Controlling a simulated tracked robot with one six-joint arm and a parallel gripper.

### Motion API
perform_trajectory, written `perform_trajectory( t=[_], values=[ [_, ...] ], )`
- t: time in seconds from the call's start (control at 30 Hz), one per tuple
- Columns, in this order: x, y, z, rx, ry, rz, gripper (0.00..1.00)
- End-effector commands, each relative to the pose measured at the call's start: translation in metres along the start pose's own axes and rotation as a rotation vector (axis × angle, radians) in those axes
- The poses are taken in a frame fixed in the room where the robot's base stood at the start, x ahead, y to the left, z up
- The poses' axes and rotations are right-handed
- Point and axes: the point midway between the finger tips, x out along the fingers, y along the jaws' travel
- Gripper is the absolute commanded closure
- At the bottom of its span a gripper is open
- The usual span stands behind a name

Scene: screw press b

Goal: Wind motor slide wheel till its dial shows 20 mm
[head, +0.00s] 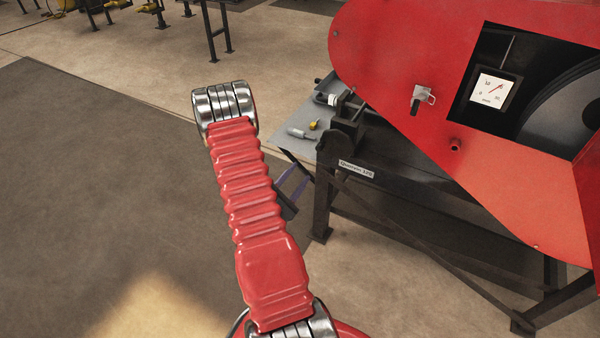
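A square white dial (493,90) with a red needle sits in the window of the red guard at the upper right. The needle points up and to the right; its figures are too small to read surely. A dark rounded part (341,138) at the left end of the machine's frame may belong to the motor slide; I cannot make out a wheel for certain. My gripper (297,178) shows as dark and purplish parts just left of the frame, half hidden behind my red arm. Whether its fingers are open and whether they touch anything cannot be told.
The red guard (400,50) overhangs a dark steel frame with a small label plate (356,169). A grey shelf (290,126) behind the frame carries small items, one yellow (313,125). The floor at left is clear. Dark stands are at the back.

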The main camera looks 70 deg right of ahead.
Motion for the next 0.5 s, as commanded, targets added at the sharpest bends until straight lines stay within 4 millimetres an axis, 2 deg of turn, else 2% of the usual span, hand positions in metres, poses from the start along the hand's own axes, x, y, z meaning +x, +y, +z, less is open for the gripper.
perform_trajectory(
  t=[0.17, 0.5],
  values=[
    [0.0003, -0.0002, 0.0003, 0.091, 0.000, 0.000, 0.61],
    [0.0007, -0.0006, 0.0008, 0.541, -0.001, -0.001, 0.61]
  ],
)
